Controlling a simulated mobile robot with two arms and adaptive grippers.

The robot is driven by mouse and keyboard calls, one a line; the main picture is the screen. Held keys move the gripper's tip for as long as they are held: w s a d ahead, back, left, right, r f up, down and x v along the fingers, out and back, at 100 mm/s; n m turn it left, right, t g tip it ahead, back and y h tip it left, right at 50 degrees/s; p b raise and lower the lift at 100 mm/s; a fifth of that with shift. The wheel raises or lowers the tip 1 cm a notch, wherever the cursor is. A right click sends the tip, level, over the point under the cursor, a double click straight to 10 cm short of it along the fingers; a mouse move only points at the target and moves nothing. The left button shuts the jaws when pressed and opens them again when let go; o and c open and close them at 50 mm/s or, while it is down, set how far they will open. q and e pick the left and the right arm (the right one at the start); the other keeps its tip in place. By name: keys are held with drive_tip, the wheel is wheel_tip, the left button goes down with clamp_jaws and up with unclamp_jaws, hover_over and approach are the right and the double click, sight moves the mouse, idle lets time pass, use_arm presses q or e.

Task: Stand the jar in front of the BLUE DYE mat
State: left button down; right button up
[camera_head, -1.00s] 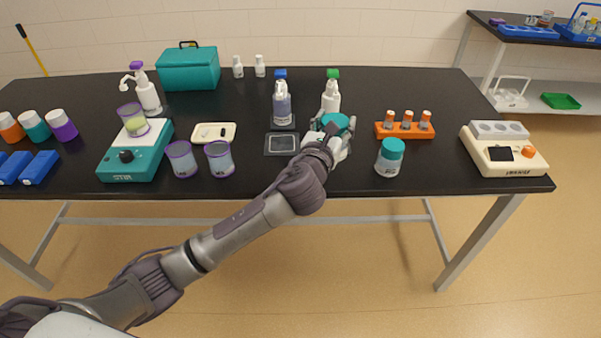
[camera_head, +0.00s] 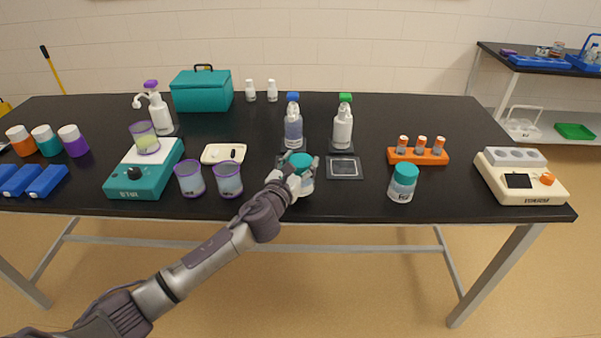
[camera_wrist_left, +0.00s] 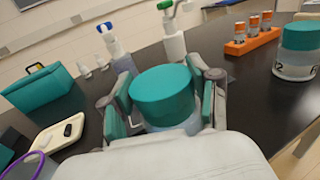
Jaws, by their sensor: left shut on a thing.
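My left gripper (camera_head: 297,176) is shut on a clear jar (camera_head: 306,187) with a teal lid (camera_head: 301,160). The jar is upright, in front of the blue-capped bottle (camera_head: 293,128). A mat there is mostly hidden behind the gripper and jar, and its label cannot be read. I cannot tell whether the jar's base touches the table. A second dark mat (camera_head: 345,168) lies in front of the green-capped bottle (camera_head: 343,128). My right gripper is out of view.
Another teal-lidded jar (camera_head: 403,183) stands to the right, before an orange tube rack (camera_head: 418,158). Two purple-rimmed cups (camera_head: 228,180) and a cream tray (camera_head: 222,153) are close on the left, with a teal stirrer (camera_head: 146,180) beyond. The table's front edge is near.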

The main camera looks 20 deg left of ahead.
use_arm(q)
drive_tip(key=shift+f, duration=1.55)
drive_tip(key=shift+b, duration=0.3)
drive_tip(key=shift+f, duration=0.2)
drive_tip(key=shift+c, duration=1.3)
unclamp_jaws()
drive_tip(key=shift+r, duration=0.1)
